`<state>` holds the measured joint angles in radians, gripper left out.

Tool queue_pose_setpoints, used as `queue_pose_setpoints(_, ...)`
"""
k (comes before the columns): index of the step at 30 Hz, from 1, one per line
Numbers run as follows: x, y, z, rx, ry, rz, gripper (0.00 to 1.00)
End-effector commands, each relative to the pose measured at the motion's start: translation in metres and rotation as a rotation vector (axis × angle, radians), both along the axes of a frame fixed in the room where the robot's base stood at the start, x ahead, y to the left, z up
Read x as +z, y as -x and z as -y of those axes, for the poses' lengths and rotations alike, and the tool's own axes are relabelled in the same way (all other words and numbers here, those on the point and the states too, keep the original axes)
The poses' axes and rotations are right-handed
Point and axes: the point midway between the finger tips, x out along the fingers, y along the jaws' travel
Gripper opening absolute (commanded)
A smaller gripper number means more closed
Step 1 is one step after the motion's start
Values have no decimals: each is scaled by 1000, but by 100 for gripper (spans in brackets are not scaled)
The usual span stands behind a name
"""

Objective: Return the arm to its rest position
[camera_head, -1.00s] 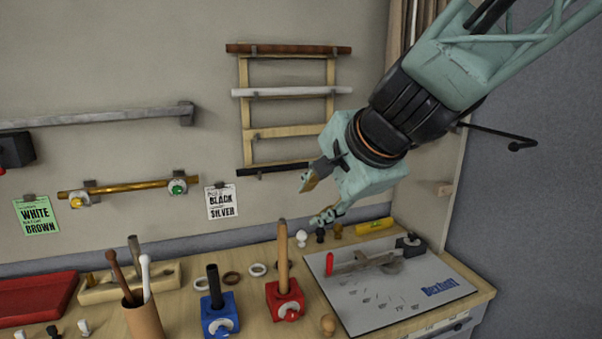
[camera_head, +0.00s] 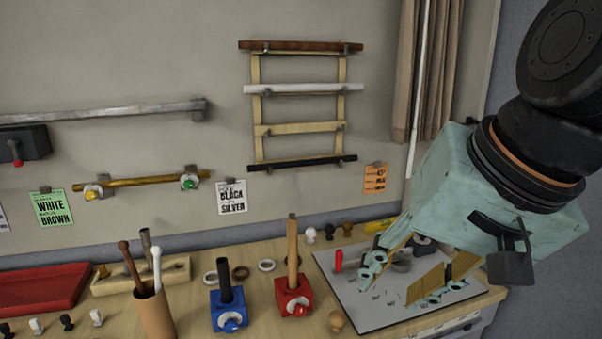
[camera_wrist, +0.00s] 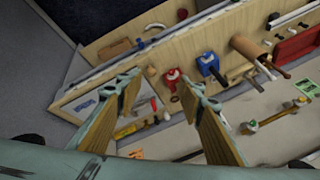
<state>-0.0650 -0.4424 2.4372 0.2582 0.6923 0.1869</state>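My gripper (camera_head: 412,275) is at the right in the head view, in front of the grey board at the table's right end. Its two wood-toned fingers are spread apart with nothing between them. In the wrist view my gripper (camera_wrist: 165,90) also shows open and empty, with the table below and beyond the fingertips. The mint-green gripper body and black wrist joints fill the head view's right side.
The grey board (camera_head: 365,308) lies on the table. A red block (camera_head: 292,297) and a blue block (camera_head: 229,312) hold upright rods. A brown cup (camera_head: 155,315) holds sticks. A rod rack (camera_head: 298,129) hangs on the wall. A curtain (camera_head: 430,75) hangs behind my arm.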

Motion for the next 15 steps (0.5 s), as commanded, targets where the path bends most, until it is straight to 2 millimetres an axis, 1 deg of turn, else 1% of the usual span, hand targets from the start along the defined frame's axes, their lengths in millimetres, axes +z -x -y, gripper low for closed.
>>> queue_pose_setpoints(1, -3, 13, 8, 23, 30, -3, 35)
queue_pose_setpoints(9, -18, 74, 50, 152, 198, -46, 35)
queue_pose_setpoints(12, -22, 91, 62, 186, 246, -62, 35)
queue_pose_setpoints(15, -25, 104, 71, 209, 280, -74, 35)
